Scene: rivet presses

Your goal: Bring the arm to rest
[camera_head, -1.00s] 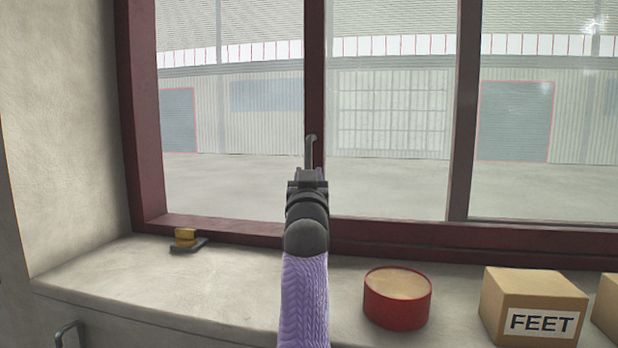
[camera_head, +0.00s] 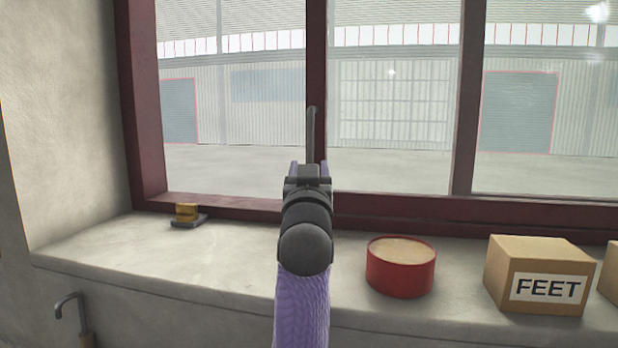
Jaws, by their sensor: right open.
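My right arm, in a purple knitted sleeve, comes up from the bottom middle of the head view. My right gripper (camera_head: 311,140) points up and away from me in front of the window's dark red post. I see it from behind, with one thin finger showing and the other largely hidden. It is open, and I see nothing held in it. My left gripper is not in view.
A stone sill (camera_head: 210,260) runs below the dark red window frame (camera_head: 420,214). On it are a small yellow and black item (camera_head: 187,214), a red round tin (camera_head: 400,268) and a cardboard box marked FEET (camera_head: 541,273). A hooked handle (camera_head: 70,305) shows at lower left.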

